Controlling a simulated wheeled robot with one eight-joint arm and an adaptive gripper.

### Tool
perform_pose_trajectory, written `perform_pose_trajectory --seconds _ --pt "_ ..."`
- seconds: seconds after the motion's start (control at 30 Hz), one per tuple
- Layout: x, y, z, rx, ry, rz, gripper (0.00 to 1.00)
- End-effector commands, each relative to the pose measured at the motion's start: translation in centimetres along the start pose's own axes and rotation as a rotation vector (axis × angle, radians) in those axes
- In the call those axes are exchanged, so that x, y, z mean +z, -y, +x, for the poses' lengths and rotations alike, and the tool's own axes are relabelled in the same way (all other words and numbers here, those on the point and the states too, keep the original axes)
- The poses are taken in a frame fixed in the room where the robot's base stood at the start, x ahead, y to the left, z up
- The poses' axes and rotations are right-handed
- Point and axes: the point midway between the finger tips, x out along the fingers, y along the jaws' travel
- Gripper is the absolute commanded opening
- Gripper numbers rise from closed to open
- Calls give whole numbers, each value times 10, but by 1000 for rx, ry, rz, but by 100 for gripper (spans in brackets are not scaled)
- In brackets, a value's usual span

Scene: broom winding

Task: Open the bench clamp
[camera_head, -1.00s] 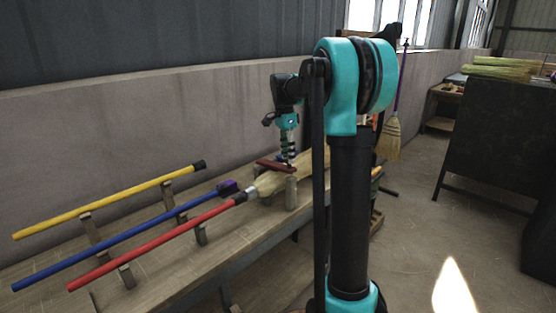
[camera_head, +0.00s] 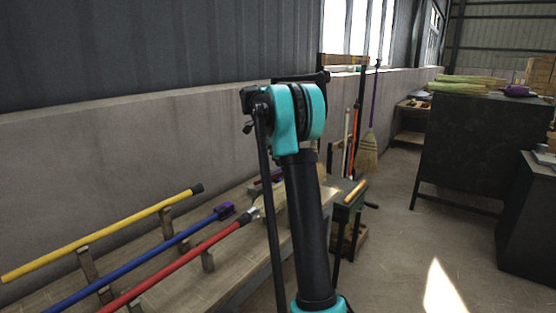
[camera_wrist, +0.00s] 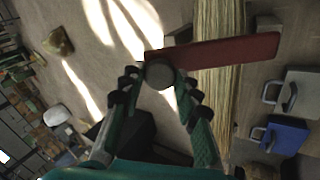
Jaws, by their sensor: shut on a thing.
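The bench clamp shows in the wrist view as a flat dark red bar (camera_wrist: 222,53) with a round grey knob (camera_wrist: 159,75) at its left end. The bar crosses over a straw broom head (camera_wrist: 217,98). My gripper (camera_wrist: 158,88) has its two fingers on either side of the knob and is shut on it. In the head view my arm hides my gripper and most of the clamp. Part of the straw head (camera_head: 271,203) shows there beside my arm.
Yellow (camera_head: 100,235), blue (camera_head: 140,262) and red (camera_head: 180,268) broom handles lie on wooden rests on the bench (camera_head: 235,268) at left. A wall runs behind it. A dark cabinet (camera_head: 470,150) stands at right. The floor (camera_head: 400,240) between is clear.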

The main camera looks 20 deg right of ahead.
Motion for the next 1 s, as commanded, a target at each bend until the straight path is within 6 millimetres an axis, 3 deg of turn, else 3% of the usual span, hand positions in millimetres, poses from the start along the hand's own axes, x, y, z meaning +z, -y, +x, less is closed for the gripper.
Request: perform_pose_trajectory --seconds 0.2,0.23,0.37,0.77,1.0 --pt "0 0 0 -2 0 -1 0" --pt "0 0 0 -2 0 -1 35" --pt "0 0 0 -2 0 -1 51" --pt "0 0 -6 -2 0 0 53" --pt "1 1 -44 -1 0 -1 53"
